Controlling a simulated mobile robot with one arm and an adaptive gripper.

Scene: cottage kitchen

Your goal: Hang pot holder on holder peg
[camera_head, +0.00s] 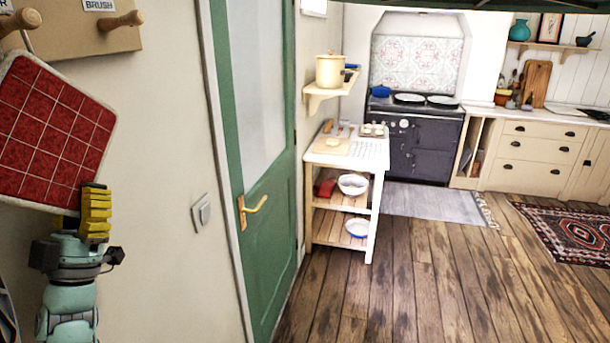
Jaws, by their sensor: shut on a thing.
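The pot holder (52,130) is a red checked square with a pale edge, at the left of the head view. My gripper (95,208) is shut on its lower right corner and holds it up, tilted, in front of the wall. A wooden board with pegs is fixed to the wall above it. One peg (120,20) under a "BRUSH" label sticks out to the right of the pot holder's top. Another peg (20,20) at the left edge is just above the pot holder's upper corner. I cannot tell whether the pot holder touches that peg; its label is mostly out of view.
A green door (265,200) with a brass handle stands right of the wall, with a light switch (202,214) beside it. Farther back are a white kitchen cart (376,185), a dark stove (422,140) and cream cabinets (535,150). The wooden floor in the middle is clear.

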